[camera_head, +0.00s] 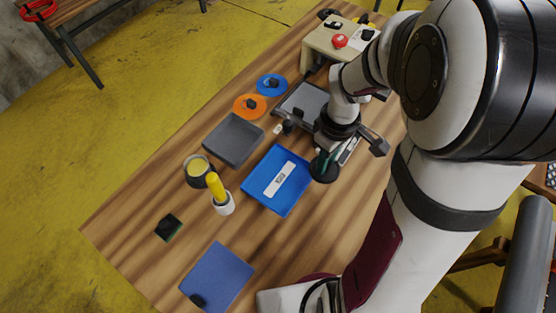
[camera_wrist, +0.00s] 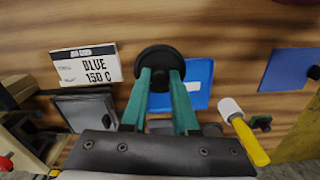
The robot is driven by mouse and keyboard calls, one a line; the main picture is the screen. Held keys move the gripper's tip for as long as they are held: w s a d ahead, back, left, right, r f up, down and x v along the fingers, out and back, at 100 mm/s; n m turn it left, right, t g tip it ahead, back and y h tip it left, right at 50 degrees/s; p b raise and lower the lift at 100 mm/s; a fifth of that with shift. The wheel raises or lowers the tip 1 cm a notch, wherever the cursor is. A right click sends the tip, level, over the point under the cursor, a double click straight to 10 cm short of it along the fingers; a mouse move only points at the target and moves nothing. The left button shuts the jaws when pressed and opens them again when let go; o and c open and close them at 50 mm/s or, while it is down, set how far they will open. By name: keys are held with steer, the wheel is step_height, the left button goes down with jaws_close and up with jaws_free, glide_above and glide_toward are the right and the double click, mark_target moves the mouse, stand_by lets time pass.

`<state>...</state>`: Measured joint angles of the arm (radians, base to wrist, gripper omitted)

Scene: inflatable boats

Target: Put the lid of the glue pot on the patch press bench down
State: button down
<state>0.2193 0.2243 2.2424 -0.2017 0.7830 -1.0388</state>
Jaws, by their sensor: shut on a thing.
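The glue pot (camera_head: 190,177) is a dark round pot on the wooden patch press bench (camera_head: 130,225), left of the blue tray. It is open at the top, with pale yellow glue showing. The lid is a black round disc (camera_head: 326,175) beside the blue tray's right edge. It also shows in the wrist view (camera_wrist: 160,51) at the fingertips. My gripper (camera_head: 322,159) has green fingers, shut on the lid's middle. In the wrist view the gripper (camera_wrist: 161,75) hides part of the lid. Whether the lid touches the bench is unclear.
The blue tray (camera_head: 296,166) lies between lid and pot. A grey tray (camera_head: 232,140) lies behind. A blue sheet (camera_head: 217,277) lies in front. A "BLUE 150 C" card (camera_wrist: 86,65) is near my gripper.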

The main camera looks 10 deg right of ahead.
steer(key=w+a+f, duration=0.1)
steer(key=a+f, duration=0.1)
steer(key=a, duration=0.1)
steer(key=w+a+f, duration=0.2)
steer(key=a, duration=0.1)
steer(key=w+a+f, duration=0.1)
steer(key=a+f, duration=0.1)
steer(key=a, duration=0.1)
steer(key=shift+w+a+f, duration=0.1)
steer(key=shift+w+f, duration=0.05)
steer(key=shift+w, duration=0.05)
steer(key=shift+f, duration=1.95)
steer(key=c, duration=0.7)
jaws_free()
steer(key=shift+f, duration=0.1)
step_height(320, 180, up, 13)
steer(key=s+r+m, duration=0.2)
steer(key=s+m, duration=0.2)
steer(key=s, duration=0.2)
steer(key=s+r+m+y, duration=0.1)
steer(key=s+r+m, duration=0.1)
steer(key=s+m, duration=0.2)
steer(key=s+r+m, duration=0.3)
steer(key=s+m, duration=0.1)
steer(key=s, duration=0.6)
steer(key=shift+s+a+m+y, duration=0.2)
steer(key=shift+a+m+y, duration=0.1)
steer(key=shift+y, duration=0.1)
